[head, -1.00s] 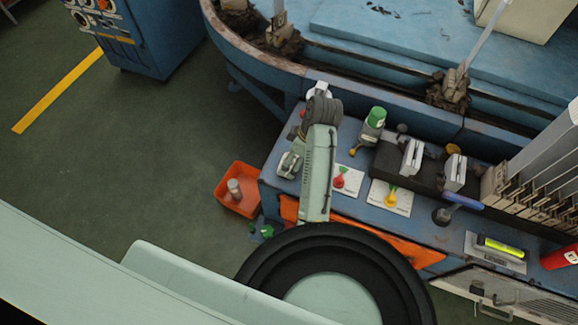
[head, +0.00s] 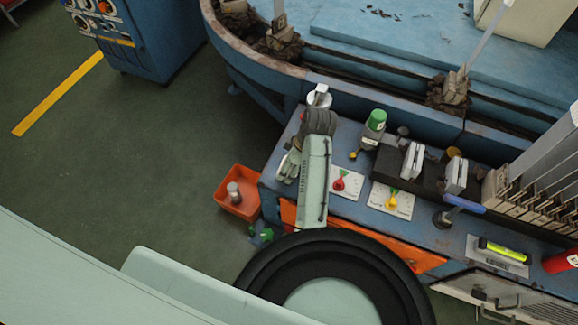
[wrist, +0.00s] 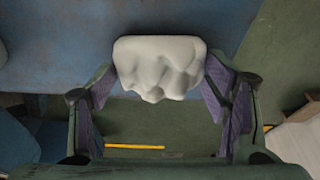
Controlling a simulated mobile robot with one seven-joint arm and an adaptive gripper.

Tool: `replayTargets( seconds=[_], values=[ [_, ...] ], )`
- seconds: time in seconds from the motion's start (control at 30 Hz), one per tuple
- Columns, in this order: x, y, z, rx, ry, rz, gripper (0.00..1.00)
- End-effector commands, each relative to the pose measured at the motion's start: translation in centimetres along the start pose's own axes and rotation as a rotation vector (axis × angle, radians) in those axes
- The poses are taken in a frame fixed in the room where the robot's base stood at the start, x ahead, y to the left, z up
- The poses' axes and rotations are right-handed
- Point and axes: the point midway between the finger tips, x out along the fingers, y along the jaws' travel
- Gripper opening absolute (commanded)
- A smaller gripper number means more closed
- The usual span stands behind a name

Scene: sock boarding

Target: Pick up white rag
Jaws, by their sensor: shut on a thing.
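The white rag (wrist: 158,62) shows as a bunched, folded cloth at the top middle of the wrist view. It lies between the two purple-padded fingers of my gripper (wrist: 160,82), which is shut on it. Its lower edge hangs in soft lobes, with bench top behind its upper part and green floor below. In the head view my gripper (head: 287,166) is over the left end of the blue bench (head: 345,135). I cannot make out the rag there.
An orange bin (head: 237,205) holding a grey can stands on the floor left of the bench. A green-capped container (head: 374,125), red-marked card (head: 346,183) and yellow-marked card (head: 391,200) are right of my arm.

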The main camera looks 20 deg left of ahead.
Motion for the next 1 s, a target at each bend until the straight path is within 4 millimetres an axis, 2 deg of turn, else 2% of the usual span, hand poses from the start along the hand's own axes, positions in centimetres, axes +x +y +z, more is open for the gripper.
replayTargets(
  seconds=[0.2, 0.53, 0.67, 0.83, 1.0],
  values=[
    [0.0, 0.0, 0.0, 0.000, 0.000, 0.000, 0.42],
    [-0.3, 0.0, -0.1, -0.001, 0.000, 0.001, 0.42],
    [-1.3, 0.1, -0.4, -0.001, 0.001, 0.002, 0.42],
    [-3.9, 0.1, -1.2, 0.000, 0.001, 0.002, 0.42],
    [-3.8, -3.9, -1.4, -0.001, 0.000, -0.004, 0.42]
  ],
)
